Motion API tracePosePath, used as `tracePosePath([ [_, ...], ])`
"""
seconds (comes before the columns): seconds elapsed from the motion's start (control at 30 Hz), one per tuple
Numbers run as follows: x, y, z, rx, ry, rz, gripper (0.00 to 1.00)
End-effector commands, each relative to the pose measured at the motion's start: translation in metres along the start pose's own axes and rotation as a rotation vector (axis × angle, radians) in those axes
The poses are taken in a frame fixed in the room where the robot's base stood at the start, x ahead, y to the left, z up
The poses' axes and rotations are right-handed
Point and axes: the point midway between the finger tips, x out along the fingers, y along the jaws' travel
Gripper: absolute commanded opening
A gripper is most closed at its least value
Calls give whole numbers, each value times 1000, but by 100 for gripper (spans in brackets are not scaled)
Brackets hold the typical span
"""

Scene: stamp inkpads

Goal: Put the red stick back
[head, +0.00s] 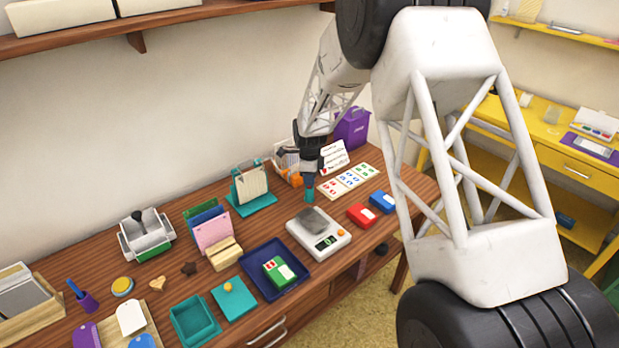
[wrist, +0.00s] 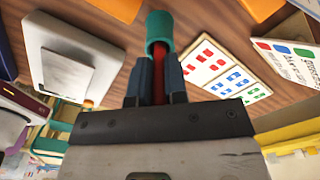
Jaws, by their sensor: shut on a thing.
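My gripper (head: 309,176) is over the back right part of the wooden table. In the wrist view its two fingers (wrist: 158,80) are shut on the red stick (wrist: 159,78), which runs between them. The stick's far end meets the mouth of a small teal cup (wrist: 159,30); how deep it sits inside I cannot tell. The teal cup also shows in the head view (head: 309,194), directly below my gripper. The red stick is hidden by the gripper in the head view.
White cards with coloured marks (head: 349,179) lie right of the cup. A red inkpad (head: 361,215) and a blue inkpad (head: 383,202) lie front right. A teal stand (head: 254,206) is to the left.

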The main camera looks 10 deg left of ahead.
Motion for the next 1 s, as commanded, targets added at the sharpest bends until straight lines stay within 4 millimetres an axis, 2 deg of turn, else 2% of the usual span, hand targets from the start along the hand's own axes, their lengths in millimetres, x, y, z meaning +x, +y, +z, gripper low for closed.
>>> tracePosePath([
  [0.03, 0, 0, 0, 0, 0, 0, 18],
  [0.17, 0, 0, 0, 0, 0, 0, 38],
  [0.2, 0, 0, 0, 0, 0, 0, 39],
  [0.67, -8, 0, 0, 0, 0, 0, 39],
  [1.0, -49, 0, 0, 0, -1, -2, 39],
])
